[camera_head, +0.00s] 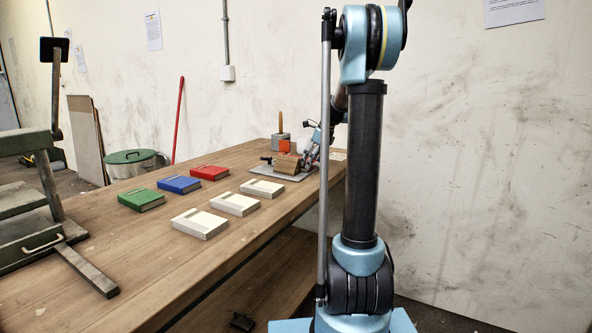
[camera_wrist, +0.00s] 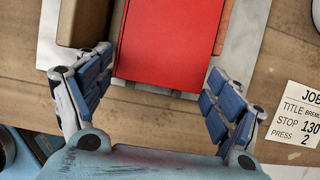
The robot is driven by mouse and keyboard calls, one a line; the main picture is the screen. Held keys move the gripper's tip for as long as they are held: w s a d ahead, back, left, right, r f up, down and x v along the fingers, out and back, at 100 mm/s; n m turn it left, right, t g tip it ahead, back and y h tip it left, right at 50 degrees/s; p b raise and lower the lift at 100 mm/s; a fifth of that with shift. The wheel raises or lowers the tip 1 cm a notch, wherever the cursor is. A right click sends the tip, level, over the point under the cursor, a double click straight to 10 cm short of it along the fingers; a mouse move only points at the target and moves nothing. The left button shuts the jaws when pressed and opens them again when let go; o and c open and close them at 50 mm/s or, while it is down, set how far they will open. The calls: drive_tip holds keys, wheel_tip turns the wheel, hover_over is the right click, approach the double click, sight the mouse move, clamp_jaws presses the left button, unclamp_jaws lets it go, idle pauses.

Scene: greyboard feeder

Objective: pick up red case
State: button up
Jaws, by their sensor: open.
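In the wrist view a flat red case (camera_wrist: 172,38) lies on a light grey plate (camera_wrist: 248,45), beside a brown block (camera_wrist: 84,22). My gripper (camera_wrist: 160,70) is open, with one blue-padded finger on each side of the case's near end. I cannot tell whether either finger touches it. In the head view my gripper (camera_head: 311,150) is at the far end of the table, by the brown block (camera_head: 286,164), and the case there is mostly hidden. Another flat red, book-like piece (camera_head: 209,172) lies mid-table, away from my gripper.
Blue (camera_head: 179,184) and green (camera_head: 141,200) pieces and several off-white blocks (camera_head: 234,204) lie on the wooden table (camera_head: 150,270). An orange item (camera_head: 284,146) stands near the far fixture. A printed job card (camera_wrist: 298,115) lies right of my gripper. A green machine (camera_head: 30,225) stands left.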

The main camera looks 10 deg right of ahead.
drive_tip(key=c, duration=0.7)
drive_tip(key=shift+c, duration=0.2)
